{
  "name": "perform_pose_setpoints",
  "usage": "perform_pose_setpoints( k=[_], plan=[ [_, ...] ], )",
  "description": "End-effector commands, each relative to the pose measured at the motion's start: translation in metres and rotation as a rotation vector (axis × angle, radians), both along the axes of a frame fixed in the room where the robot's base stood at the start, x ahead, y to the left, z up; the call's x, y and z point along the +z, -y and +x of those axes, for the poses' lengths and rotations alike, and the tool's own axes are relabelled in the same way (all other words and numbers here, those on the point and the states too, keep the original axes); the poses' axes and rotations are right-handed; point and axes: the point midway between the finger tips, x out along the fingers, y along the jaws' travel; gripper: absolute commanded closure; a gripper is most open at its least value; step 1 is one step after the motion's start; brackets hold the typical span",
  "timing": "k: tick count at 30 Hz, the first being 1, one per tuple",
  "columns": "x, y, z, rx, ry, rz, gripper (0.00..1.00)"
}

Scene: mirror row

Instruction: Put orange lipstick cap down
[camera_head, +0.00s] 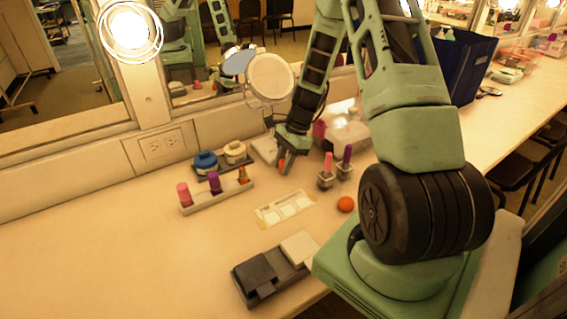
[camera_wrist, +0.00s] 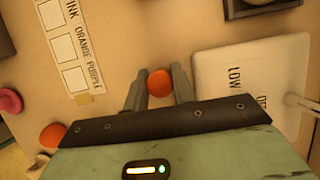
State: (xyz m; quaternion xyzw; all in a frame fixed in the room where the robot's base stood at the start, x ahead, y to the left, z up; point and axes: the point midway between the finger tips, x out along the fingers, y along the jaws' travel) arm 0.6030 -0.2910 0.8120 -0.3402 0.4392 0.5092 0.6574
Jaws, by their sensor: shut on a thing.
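My gripper (camera_head: 283,160) is shut on the orange lipstick cap, which shows end-on as an orange disc (camera_wrist: 160,83) between the two fingers in the wrist view. In the head view the cap is a small orange bit, mostly hidden. A white card (camera_head: 285,208) with several boxes lies in front of my gripper; the wrist view shows its words orange and purple (camera_wrist: 72,50). Its boxes look empty. I cannot tell the cap's height above the table.
A rack (camera_head: 217,196) with pink, purple and orange lipsticks stands left. A pink lipstick (camera_head: 327,164) and a purple one (camera_head: 347,155) stand upright right of my gripper. An orange ball (camera_head: 346,204) lies nearby. A white panel (camera_wrist: 252,70) is beside the fingers. The left table is clear.

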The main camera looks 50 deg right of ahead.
Motion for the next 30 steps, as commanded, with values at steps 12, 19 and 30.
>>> perform_pose_setpoints(
  k=[12, 19, 30],
  plan=[
    [-0.003, 0.0, 0.0, 0.0, -0.001, 0.0, 0.53],
    [0.004, 0.001, 0.0, 0.0, 0.001, -0.001, 0.53],
    [0.07, 0.028, -0.006, -0.001, 0.003, -0.004, 0.53]
  ],
)
